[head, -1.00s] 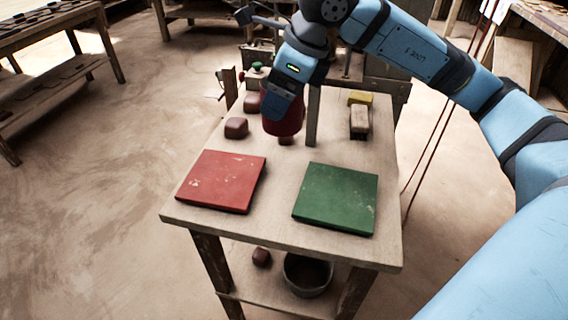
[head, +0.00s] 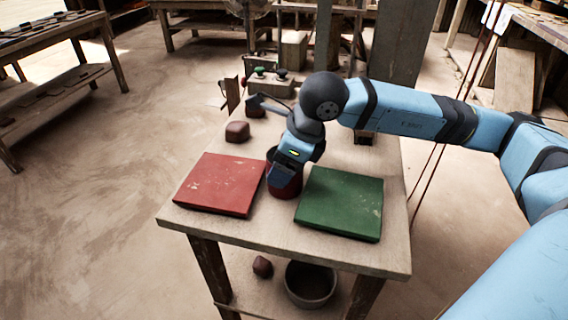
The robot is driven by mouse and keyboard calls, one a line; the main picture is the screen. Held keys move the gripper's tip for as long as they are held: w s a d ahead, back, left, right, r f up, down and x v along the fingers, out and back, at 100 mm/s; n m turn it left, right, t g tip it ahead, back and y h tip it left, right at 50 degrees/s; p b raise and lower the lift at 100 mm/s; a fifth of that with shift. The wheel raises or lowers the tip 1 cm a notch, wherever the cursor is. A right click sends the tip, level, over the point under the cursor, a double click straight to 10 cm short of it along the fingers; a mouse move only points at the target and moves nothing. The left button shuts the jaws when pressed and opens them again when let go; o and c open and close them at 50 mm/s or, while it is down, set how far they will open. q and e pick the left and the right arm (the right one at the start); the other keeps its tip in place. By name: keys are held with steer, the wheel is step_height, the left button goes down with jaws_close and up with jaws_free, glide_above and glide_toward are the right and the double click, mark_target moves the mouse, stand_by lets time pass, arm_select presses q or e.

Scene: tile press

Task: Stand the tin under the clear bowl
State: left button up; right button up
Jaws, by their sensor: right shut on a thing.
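My right gripper (head: 287,172) points down and is shut on a dark red tin (head: 285,189). The tin is upright, at the gap between the red tile and the green tile. I cannot tell whether its base touches the table. The gripper hides part of the tin's upper side. A pale see-through rounded shape (head: 247,8) shows at the top edge, beyond the table; I cannot tell if it is the clear bowl. My left gripper is not in view.
The wooden table (head: 290,232) carries a red tile (head: 221,183), a green tile (head: 340,203) and a brown lump (head: 237,131). Green and dark knobs (head: 260,71) stand at the back. A dark pot (head: 310,283) sits on the lower shelf. My right arm covers the table's back right.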

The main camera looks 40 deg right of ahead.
steer(key=o, duration=0.9)
steer(key=shift+r, duration=0.1)
